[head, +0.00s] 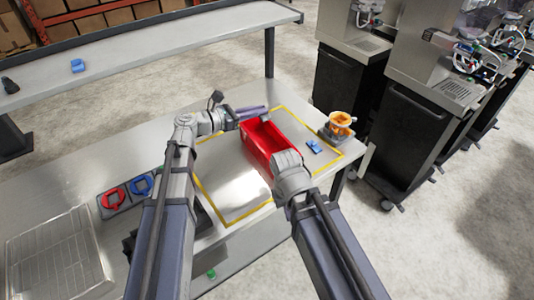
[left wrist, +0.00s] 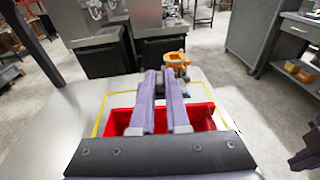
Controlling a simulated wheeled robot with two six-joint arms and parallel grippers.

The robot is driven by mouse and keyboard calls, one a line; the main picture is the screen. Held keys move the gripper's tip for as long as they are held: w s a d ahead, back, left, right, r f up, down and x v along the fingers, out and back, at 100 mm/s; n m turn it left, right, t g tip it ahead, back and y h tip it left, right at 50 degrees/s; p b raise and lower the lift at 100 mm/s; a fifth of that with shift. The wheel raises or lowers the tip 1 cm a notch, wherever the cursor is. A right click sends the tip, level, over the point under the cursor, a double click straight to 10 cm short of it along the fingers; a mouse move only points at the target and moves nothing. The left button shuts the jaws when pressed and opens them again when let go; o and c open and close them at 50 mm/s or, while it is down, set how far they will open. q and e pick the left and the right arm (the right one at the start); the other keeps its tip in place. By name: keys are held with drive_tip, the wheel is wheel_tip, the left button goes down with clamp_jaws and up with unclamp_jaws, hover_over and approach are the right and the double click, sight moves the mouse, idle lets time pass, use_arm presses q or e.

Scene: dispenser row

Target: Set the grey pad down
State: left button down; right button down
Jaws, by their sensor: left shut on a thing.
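My left gripper (head: 257,109) is over the far edge of the red bin (head: 264,138). In the left wrist view its two purple-grey fingers (left wrist: 160,88) are closed on a small grey piece (left wrist: 160,84), which looks like the grey pad. The pad is mostly hidden by the fingers, and I cannot tell whether it touches anything beneath. The red bin also shows below the fingers in the left wrist view (left wrist: 116,121). My right gripper (head: 287,170) is at the bin's near right side; its fingertips are hidden, so its jaws cannot be read.
A yellow outline (head: 224,226) marks the steel table around the bin. A blue piece (head: 314,146) lies right of the bin, and an orange-topped device (head: 341,123) stands at the corner. Red (head: 114,198) and blue (head: 142,186) ring fixtures stand left. Dark dispenser cabinets (head: 408,140) stand beyond.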

use_arm(q)
drive_tip(key=shift+f+b, duration=4.95)
drive_tip(key=shift+f, duration=0.05)
drive_tip(key=shift+f+b, duration=0.65)
drive_tip(key=c, duration=0.9)
unclamp_jaws()
drive_tip(key=shift+r, duration=0.15)
